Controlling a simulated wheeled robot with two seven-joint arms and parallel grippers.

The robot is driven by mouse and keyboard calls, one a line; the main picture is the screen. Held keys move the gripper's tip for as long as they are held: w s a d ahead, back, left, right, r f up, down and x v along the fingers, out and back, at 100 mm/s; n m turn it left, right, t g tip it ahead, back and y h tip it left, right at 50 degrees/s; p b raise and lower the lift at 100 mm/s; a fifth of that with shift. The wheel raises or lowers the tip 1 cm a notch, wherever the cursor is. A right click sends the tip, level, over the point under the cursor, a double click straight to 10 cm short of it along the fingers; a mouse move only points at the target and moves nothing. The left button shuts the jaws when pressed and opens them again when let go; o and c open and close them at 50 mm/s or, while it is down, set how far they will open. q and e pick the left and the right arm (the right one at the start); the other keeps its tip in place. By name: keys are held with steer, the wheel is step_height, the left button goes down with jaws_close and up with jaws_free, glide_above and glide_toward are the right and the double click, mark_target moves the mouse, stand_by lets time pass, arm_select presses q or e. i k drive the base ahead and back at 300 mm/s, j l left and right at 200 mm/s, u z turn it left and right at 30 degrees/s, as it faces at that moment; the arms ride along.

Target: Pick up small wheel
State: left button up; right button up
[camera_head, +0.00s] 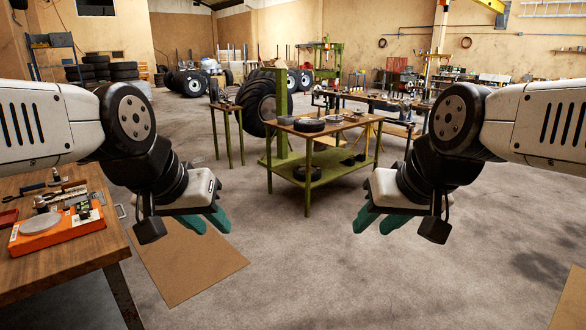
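A small black wheel (309,125) lies flat on the wooden top of the green workbench (308,204) in the middle distance. Another small dark wheel (306,173) lies on the bench's lower shelf. My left gripper (207,225) hangs in front of the bench, to its left, with its teal fingers apart and nothing between them. My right gripper (376,226) hangs to the bench's right, also with its fingers apart and empty. Both are well short of the wheels.
A wooden table (62,252) with tools and an orange box (57,229) stands at the near left. A brown sheet (185,265) lies on the floor. A large tire (257,101) stands behind the bench. The floor ahead is clear.

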mark_target(302, 125)
steer(key=i, duration=2.75)
steer(key=i+z, duration=0.1)
steer(key=i, duration=0.4)
steer(key=i+j+z, duration=0.1)
steer(key=i, duration=0.4)
steer(key=i+j+z, duration=0.1)
steer(key=i, duration=0.4)
steer(key=i+j, duration=0.15)
steer(key=i, duration=0.35)
steer(key=i+j+z, duration=0.2)
steer(key=i+z, duration=0.15)
steer(key=i+j+z, duration=0.35)
steer(key=i, duration=0.2)
